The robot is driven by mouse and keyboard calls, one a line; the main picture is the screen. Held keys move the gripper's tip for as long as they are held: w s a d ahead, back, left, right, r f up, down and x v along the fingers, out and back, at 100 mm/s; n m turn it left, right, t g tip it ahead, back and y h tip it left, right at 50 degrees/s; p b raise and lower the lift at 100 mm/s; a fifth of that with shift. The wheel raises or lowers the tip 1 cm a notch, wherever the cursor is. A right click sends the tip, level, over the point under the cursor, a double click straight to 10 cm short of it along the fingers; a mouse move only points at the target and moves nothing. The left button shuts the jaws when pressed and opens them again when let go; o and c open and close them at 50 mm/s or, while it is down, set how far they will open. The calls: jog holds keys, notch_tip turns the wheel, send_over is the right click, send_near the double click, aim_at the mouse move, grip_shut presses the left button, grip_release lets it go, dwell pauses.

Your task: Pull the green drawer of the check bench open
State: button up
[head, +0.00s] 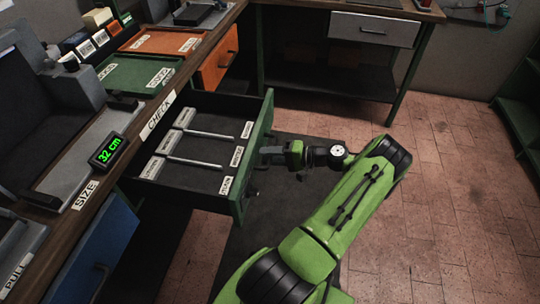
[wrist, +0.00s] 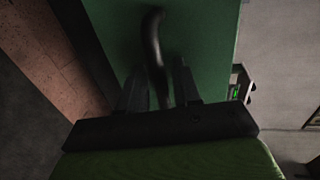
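The green drawer (head: 257,140) of the check bench stands pulled well out in the head view. Inside it are labelled compartments and two pale rods. Its green front fills much of the wrist view (wrist: 205,40), with the dark curved handle (wrist: 154,45) on it. My gripper (head: 270,155) is at the outer side of the drawer front. In the wrist view my two fingers (wrist: 158,90) stand apart, one on each side of the handle, with narrow gaps seeming to show. The lower end of the handle is hidden behind my gripper.
On the bench top are a green tray (head: 140,76), an orange tray (head: 163,42) and a gauge reading 32 cm (head: 107,150). A blue drawer (head: 98,250) and an orange drawer (head: 219,60) are shut. Tiled floor (head: 450,200) lies free to the right.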

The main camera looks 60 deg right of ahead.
jog(key=p+v, duration=0.1)
jog(key=v, duration=1.4)
jog(key=shift+s+p, duration=0.35)
